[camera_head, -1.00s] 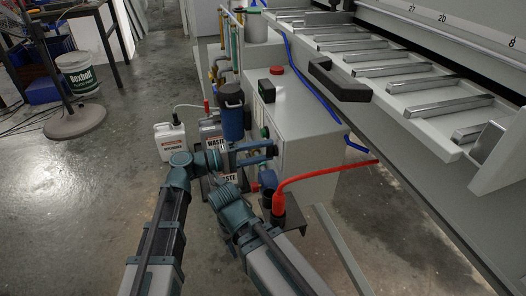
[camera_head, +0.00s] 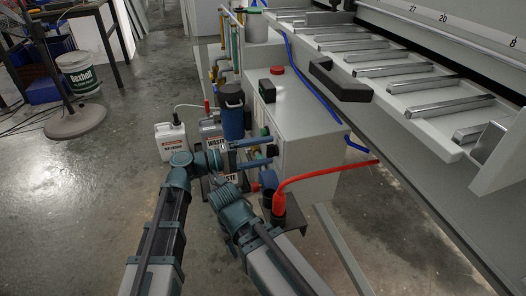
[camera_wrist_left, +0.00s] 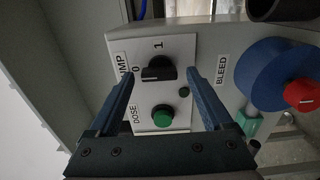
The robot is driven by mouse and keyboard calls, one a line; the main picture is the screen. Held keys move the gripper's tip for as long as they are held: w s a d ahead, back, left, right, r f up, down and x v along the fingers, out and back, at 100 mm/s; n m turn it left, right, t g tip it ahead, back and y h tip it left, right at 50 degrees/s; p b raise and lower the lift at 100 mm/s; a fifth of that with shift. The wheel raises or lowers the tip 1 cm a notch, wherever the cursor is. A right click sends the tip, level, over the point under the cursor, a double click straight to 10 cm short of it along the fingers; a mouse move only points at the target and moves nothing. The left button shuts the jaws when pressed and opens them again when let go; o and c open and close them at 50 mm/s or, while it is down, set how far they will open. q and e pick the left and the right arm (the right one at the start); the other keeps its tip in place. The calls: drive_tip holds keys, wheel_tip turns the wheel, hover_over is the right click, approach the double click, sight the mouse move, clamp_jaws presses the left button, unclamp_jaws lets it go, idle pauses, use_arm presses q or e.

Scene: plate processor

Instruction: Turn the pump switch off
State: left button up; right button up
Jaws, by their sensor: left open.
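The pump switch (camera_wrist_left: 160,70) is a black knob on a white panel in the left wrist view, with a 0 to its left and a 1 above it. Its bar lies crosswise, with a pale mark at the end toward the 0. My left gripper (camera_wrist_left: 161,84) is open, one finger on each side of the knob; I cannot tell whether they touch it. In the head view my left gripper (camera_head: 273,150) is at the side of the grey box (camera_head: 310,147), and the switch is hidden there. My right arm shows, but no right fingers are visible.
A green DOSE button (camera_wrist_left: 163,116) is just below the knob, between the fingers. A blue valve with a red centre (camera_wrist_left: 301,95) is to the right, near a BLEED label (camera_wrist_left: 222,70). A red hose (camera_head: 325,174), blue canister (camera_head: 232,112) and waste jugs surround the gripper.

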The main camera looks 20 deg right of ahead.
use_arm(q)
drive_tip(key=shift+a, duration=0.1)
drive_tip(key=a, duration=1.3)
drive_tip(key=shift+s+a, duration=0.25)
drive_tip(key=shift+a, duration=0.1)
